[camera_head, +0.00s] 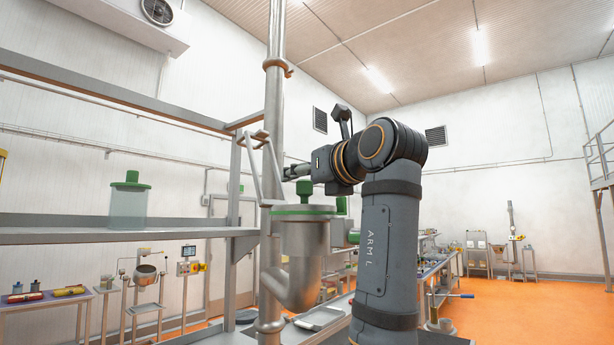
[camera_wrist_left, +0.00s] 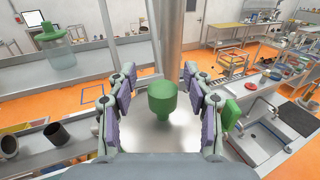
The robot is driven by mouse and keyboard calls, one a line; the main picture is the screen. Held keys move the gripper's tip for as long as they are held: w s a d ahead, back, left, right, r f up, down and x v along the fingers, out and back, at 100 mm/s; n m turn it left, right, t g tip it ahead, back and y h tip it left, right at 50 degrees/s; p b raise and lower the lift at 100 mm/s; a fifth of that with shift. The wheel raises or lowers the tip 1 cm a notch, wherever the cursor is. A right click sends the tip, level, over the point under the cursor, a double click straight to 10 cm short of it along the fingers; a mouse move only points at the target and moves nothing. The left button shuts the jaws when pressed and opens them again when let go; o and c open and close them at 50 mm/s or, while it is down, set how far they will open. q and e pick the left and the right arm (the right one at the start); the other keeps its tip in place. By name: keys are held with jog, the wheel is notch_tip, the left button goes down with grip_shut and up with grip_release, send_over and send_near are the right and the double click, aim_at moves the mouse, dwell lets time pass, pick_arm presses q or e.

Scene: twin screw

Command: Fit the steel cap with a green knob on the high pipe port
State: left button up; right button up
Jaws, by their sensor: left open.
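The high pipe port (camera_head: 304,245) is a steel pipe with a bent lower end and a green rim, in the middle of the head view. A green knob (camera_head: 305,188) stands upright above its top. In the left wrist view the green knob (camera_wrist_left: 162,98) rises from the shiny steel cap (camera_wrist_left: 158,135). The cap appears to lie on the port's top; I cannot tell whether it is fully seated. My left gripper (camera_wrist_left: 159,76) is open, its purple-padded fingers on either side of the knob with gaps. My right gripper is not in view.
A tall steel pole (camera_head: 275,100) stands close behind the port. A shelf (camera_head: 60,236) at the left holds a clear jar with a green lid (camera_head: 129,200). A green block (camera_wrist_left: 228,115) is just right of the right finger. Benches with equipment stand further back.

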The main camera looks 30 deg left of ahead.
pick_arm(q)
jog(key=shift+w+r+p, duration=0.1)
jog(key=shift+r+p, duration=0.2)
jog(key=shift+a+r+p, duration=0.1)
jog(key=shift+r+p, duration=0.45)
jog(key=shift+p, duration=0.05)
jog(key=b, duration=0.1)
jog(key=d+f+b, duration=0.1)
jog(key=shift+s+d+f+b, duration=0.2)
jog(key=shift+s+d+b, duration=0.1)
jog(key=shift+b, duration=0.05)
jog(key=b+v, duration=0.5)
jog(key=v, duration=0.5)
jog(key=shift+s+r, duration=0.15)
jog(key=shift+r, duration=0.2)
jog(key=shift+d, duration=0.1)
jog(key=shift+d+r, duration=0.1)
jog(key=shift+d, duration=0.05)
